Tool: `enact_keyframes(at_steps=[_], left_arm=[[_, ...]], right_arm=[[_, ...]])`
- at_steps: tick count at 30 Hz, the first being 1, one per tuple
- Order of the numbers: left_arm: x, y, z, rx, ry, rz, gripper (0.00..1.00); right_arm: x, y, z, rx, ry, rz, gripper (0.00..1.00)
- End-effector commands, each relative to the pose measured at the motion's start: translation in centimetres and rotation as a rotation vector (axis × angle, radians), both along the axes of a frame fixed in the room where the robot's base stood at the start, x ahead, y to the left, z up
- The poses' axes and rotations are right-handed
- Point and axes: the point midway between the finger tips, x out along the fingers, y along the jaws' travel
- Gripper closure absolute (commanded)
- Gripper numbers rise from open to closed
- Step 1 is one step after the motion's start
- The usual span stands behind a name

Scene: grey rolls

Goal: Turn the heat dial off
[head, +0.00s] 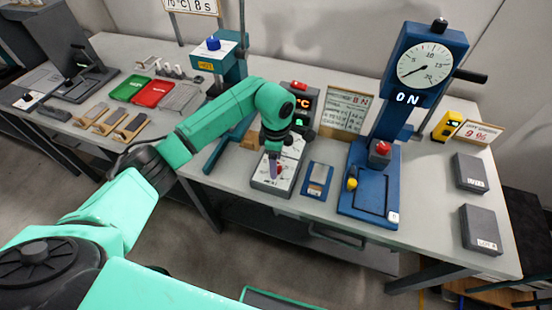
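My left arm reaches in from the left, and its gripper (273,168) points down over a white-faced control panel (262,179) on the table. The fingertips are at or close above the panel's face. They are too small in the picture to show whether they are open or shut, or whether they touch a dial. No heat dial can be made out clearly; the gripper and forearm cover part of the panel. Behind it stands a dark unit (303,100) with a red °C readout, a green light and a red top, partly hidden by my arm. My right gripper is not in view.
Right of the panel lies a small blue plate (318,181). Further right stands a tall blue press (377,185) with a round gauge and "ON" display. Two grey blocks (470,172) lie at the right. Green and red trays (152,93) and wooden holders sit at left.

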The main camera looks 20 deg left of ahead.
Motion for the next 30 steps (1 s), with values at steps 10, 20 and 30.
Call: enact_keyframes(at_steps=[10,20,30], left_arm=[[0.0,0.0,-0.5,0.000,-0.001,0.001,0.48],[0.0,0.0,-0.4,0.000,-0.001,0.005,1.00],[0.1,0.1,-0.5,0.000,-0.003,0.117,1.00]], right_arm=[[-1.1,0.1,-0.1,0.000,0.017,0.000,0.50],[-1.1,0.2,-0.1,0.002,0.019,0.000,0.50],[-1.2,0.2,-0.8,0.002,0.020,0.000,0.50]])
